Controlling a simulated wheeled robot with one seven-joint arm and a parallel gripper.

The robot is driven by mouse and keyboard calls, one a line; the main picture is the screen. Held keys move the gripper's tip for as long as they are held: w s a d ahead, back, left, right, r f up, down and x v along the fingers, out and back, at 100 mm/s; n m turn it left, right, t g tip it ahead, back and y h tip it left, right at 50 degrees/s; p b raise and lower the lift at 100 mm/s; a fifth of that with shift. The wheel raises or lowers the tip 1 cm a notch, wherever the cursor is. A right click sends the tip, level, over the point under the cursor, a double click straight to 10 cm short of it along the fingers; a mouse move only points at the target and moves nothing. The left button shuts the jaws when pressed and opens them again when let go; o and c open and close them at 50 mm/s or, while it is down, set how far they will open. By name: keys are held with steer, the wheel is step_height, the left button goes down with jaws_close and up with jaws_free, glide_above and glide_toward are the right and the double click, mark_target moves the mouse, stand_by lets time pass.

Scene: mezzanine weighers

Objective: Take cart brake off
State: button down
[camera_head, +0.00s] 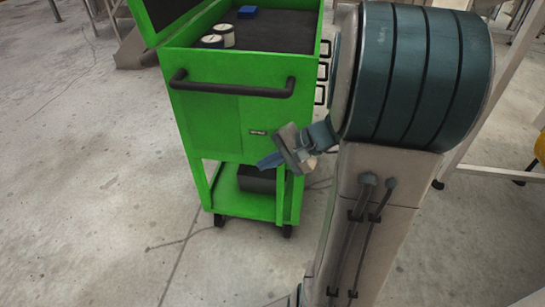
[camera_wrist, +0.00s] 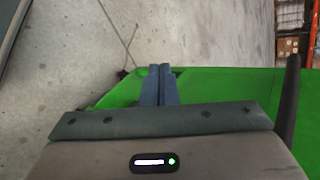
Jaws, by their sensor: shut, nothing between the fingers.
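The green cart (camera_head: 208,122) stands on the floor left of my arm, with a black push handle (camera_head: 235,91) across its near end. Its two near wheels (camera_head: 287,231) show as small dark shapes under the lower shelf; I cannot make out a brake lever on them. My gripper (camera_head: 268,162) is in front of the cart's right near edge, below the handle, with its blue fingers together and empty. In the wrist view the closed fingers (camera_wrist: 160,70) lie over the cart's green panel (camera_wrist: 225,88), pointing toward the floor; contact cannot be told.
The cart's top tray holds two round cans (camera_head: 224,35) and a blue block (camera_head: 247,12). A dark box (camera_head: 256,180) sits on the lower shelf. A pale-framed stand (camera_head: 495,170) is at the right. The concrete floor left of the cart is clear.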

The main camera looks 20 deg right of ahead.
steer(key=w+d+f+m+t+h+b, duration=0.1)
steer(key=w+d+f+m+t+b, duration=0.1)
steer(key=d+f+m+t+b, duration=0.2)
steer(key=w+d+f+m+t+h+b, duration=0.2)
steer(key=w+d+f+m+t+b, duration=0.1)
steer(key=d+f, duration=0.7)
steer(key=d+m+t+b, duration=0.1)
steer(key=d+b, duration=0.1)
steer(key=d, duration=0.2)
steer(key=shift+d, duration=0.25)
steer(key=shift+f, duration=0.1)
steer(key=w+a+f+b, duration=0.1)
steer(key=w+a+b, duration=0.2)
steer(key=w+a, duration=0.3)
steer(key=shift+w+a, duration=0.3)
steer(key=shift+w, duration=0.05)
steer(key=shift+s+r+p, duration=0.1)
steer(key=shift+r+p, duration=0.05)
steer(key=shift+p, duration=0.45)
